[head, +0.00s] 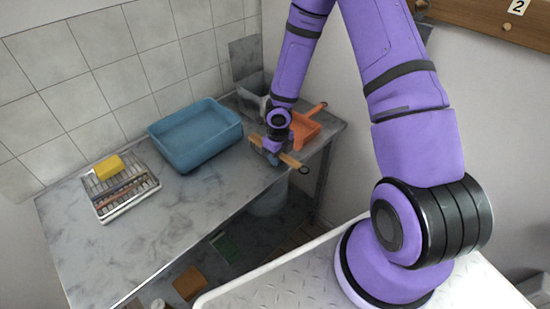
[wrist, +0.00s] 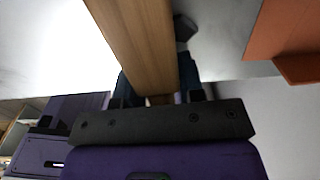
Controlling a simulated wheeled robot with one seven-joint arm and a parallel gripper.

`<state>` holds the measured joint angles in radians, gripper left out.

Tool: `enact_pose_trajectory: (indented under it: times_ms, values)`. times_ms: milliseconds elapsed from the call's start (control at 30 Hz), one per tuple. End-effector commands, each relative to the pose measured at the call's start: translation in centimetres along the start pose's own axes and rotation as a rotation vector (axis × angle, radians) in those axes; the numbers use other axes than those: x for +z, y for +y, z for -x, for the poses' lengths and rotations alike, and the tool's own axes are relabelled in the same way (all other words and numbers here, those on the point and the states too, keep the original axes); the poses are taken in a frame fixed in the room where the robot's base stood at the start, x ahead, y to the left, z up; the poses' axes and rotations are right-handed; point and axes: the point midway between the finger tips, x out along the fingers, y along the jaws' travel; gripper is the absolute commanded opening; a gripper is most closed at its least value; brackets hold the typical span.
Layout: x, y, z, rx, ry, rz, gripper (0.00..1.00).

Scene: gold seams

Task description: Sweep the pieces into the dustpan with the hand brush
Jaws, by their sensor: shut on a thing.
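My gripper (head: 273,152) is at the right end of the table in the head view, shut on the hand brush. The brush's wooden handle (head: 291,161) points toward the table's front right edge, with a dark loop at its end. In the wrist view the wooden handle (wrist: 138,40) runs between my dark fingers (wrist: 156,88). The bristles are not clear in either view. The orange dustpan (head: 304,127) lies just behind and right of my gripper, partly hidden by the arm. Its orange edge also shows in the wrist view (wrist: 290,35). I cannot make out any loose pieces.
A blue basin (head: 183,158) stands left of my gripper. A wire rack (head: 128,204) with a yellow sponge (head: 108,167) is at the table's left. A grey container (head: 249,88) stands at the back corner. The table's front middle (head: 170,235) is clear.

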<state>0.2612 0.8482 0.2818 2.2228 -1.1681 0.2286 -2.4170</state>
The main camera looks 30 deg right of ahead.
Motion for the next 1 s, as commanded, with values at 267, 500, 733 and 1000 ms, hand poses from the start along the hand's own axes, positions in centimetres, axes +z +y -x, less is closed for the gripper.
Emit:
enact_pose_trajectory:
  times_ms: [267, 500, 733, 1000]
  values:
    - [0.0, -1.5, 0.0, 0.0, -0.002, -0.001, 0.12]
    - [0.0, -2.8, 0.0, 0.0, -0.001, -0.002, 0.12]
    - [-0.1, -3.9, 0.0, 0.0, -0.001, -0.002, 0.12]
    - [-0.1, -5.2, 0.0, 0.0, -0.001, -0.002, 0.12]
